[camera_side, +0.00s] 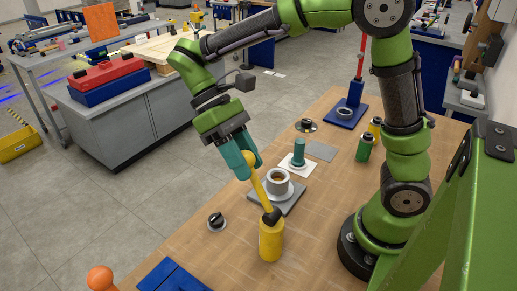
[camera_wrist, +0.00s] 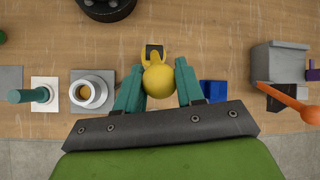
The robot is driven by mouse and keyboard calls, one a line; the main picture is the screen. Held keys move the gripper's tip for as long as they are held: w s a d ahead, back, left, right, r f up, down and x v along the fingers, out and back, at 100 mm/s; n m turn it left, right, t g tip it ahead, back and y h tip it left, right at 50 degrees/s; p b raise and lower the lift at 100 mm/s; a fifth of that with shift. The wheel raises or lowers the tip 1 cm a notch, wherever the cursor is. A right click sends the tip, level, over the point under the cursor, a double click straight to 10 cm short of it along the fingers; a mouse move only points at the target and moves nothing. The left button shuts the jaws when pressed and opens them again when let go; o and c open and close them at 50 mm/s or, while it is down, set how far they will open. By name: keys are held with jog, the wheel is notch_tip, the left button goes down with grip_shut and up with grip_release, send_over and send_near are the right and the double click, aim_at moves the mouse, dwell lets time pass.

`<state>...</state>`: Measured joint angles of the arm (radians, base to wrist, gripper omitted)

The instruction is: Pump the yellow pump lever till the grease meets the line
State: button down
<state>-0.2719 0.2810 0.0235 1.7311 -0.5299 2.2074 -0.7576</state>
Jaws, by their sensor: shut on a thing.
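The yellow pump (camera_side: 270,241) stands upright on the wooden table, with a dark pivot on top. Its yellow lever (camera_side: 260,193) rises from the pivot, tilted up and left toward my gripper (camera_side: 248,168). In the wrist view my gripper (camera_wrist: 160,82) has its teal fingers on either side of the lever's round yellow knob (camera_wrist: 158,81), shut on it. Beside the pump, a white cup (camera_side: 278,184) stands on a grey plate, with brown grease (camera_side: 279,177) inside. The cup also shows in the wrist view (camera_wrist: 90,91). I cannot make out the line or the grease level against it.
A teal peg (camera_side: 298,153) on a white plate stands behind the cup. A black knob (camera_side: 216,221) lies left of the pump. A blue piece (camera_side: 172,276) and an orange ball (camera_side: 100,278) are at the near edge. Green canisters (camera_side: 364,148) stand toward the right.

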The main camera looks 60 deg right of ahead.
jog(key=shift+w+f, duration=0.3)
jog(key=shift+w, duration=0.1)
jog(key=c, duration=0.7)
grip_release()
jog(key=shift+v, duration=3.75)
